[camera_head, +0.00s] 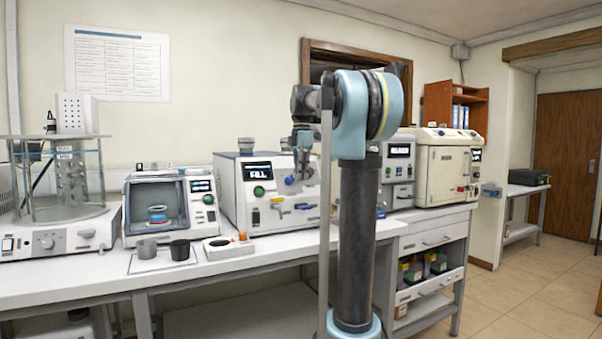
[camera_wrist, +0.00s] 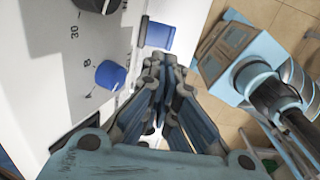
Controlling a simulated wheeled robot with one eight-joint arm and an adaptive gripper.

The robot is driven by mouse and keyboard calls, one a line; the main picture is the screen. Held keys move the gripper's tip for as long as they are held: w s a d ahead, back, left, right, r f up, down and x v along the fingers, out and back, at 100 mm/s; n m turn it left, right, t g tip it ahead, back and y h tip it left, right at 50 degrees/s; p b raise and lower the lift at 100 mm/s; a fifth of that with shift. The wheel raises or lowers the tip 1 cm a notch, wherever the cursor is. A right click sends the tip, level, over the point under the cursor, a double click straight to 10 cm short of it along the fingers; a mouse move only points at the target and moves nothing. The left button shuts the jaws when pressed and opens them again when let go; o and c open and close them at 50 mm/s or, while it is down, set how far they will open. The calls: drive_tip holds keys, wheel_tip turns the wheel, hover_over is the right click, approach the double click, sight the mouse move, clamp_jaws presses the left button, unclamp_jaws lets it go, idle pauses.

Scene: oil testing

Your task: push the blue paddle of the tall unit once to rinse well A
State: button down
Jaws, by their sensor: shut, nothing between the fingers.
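The white unit with the FILL screen (camera_head: 264,170) stands on the bench, partly hidden by my arm. A small blue part (camera_head: 290,180) shows on its front. My gripper (camera_head: 304,180) hangs in front of this unit, small and partly hidden. In the wrist view, a white panel (camera_wrist: 45,75) carries a round blue knob (camera_wrist: 110,75). A blue rectangular paddle (camera_wrist: 158,35) shows at the panel's right edge. My gripper is also in this view (camera_wrist: 158,70), shut and empty, its tips close below the paddle; I cannot tell whether they touch.
A smaller white unit with a window (camera_head: 158,205) and a glass bath (camera_head: 62,190) stand to the left. A cream unit (camera_head: 445,168) stands to the right. The floor (camera_head: 530,285) at right is clear.

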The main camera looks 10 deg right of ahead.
sight(302, 207)
wheel_tip(302, 207, down, 10)
drive_tip(key=shift+r, duration=0.1)
idle(0.4)
drive_tip(key=shift+s+f+t, duration=0.2)
drive_tip(key=shift+f+t, duration=0.25)
drive_tip(key=shift+t, duration=0.05)
drive_tip(key=shift+w, duration=0.1)
drive_tip(key=shift+r, duration=0.75)
drive_tip(key=shift+r, duration=0.15)
